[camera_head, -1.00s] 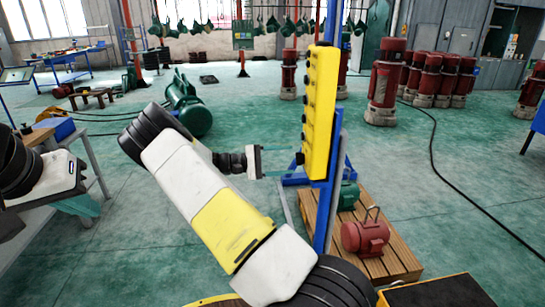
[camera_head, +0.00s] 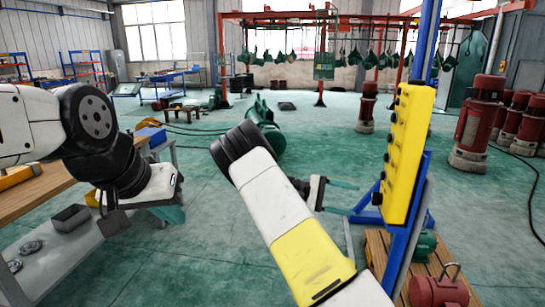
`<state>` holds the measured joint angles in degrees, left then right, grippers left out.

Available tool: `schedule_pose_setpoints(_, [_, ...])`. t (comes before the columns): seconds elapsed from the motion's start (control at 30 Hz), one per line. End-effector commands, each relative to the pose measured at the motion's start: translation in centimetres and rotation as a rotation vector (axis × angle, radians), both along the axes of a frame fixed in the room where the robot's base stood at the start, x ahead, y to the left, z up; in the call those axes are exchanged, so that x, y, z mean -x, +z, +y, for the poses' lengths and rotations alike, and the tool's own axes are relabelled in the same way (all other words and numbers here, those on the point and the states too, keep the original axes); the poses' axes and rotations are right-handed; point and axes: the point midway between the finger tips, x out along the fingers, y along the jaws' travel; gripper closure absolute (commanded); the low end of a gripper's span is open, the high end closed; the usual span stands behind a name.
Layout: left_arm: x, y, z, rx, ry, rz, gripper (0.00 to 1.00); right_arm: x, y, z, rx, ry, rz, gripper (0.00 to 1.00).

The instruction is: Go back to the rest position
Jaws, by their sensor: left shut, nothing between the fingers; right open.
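My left arm comes in from the left. Its gripper (camera_head: 172,212) hangs shut and empty over the edge of the workbench at the left, with its fingers partly hidden by its own hand. My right arm reaches up from the bottom middle. Its gripper (camera_head: 350,197) is open, with two thin teal fingers apart and nothing between them. They point right, toward the yellow control box with black buttons (camera_head: 408,150), which is mounted on a blue post (camera_head: 401,262). I cannot tell how far the fingertips are from the box.
The workbench (camera_head: 42,192) at left carries a grey open box (camera_head: 70,217) and round metal parts (camera_head: 31,247). A red motor (camera_head: 438,292) sits on a wooden pallet (camera_head: 378,250) below the post. Red machines (camera_head: 478,128) stand at right. A green tank (camera_head: 264,122) lies behind my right arm.

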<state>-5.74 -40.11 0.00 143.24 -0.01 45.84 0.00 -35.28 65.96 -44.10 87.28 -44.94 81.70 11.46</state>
Motion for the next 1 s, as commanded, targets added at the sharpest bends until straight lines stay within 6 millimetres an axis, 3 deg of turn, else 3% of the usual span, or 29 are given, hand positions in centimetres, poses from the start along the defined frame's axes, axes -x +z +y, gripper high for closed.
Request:
schedule_pose_setpoints(0.1, [0.0, 0.0, 0.0, 0.0, 0.0, 0.0, 1.0, 2.5, 0.2, -1.0, -0.186, -0.069, -0.043, 0.38])
schedule_pose_setpoints(0.23, [0.0, 0.0, 0.0, 0.0, 0.0, 0.0, 1.0, 5.4, 0.2, -0.9, -0.412, -0.129, -0.103, 0.38])
schedule_pose_setpoints(0.47, [0.0, 0.0, 0.0, 0.0, 0.0, 0.0, 1.0, 9.8, 1.6, 1.6, -0.79, -0.183, -0.244, 0.38])
schedule_pose_setpoints(0.67, [0.0, 0.0, 0.0, 0.0, 0.0, 0.0, 1.0, 13.2, 4.6, 4.9, -1.074, -0.173, -0.396, 0.38])
schedule_pose_setpoints(1.0, [0.0, 0.0, 0.0, 0.0, 0.0, 0.0, 1.0, 19.7, 11.5, 10.7, -1.435, -0.053, -0.696, 0.38])
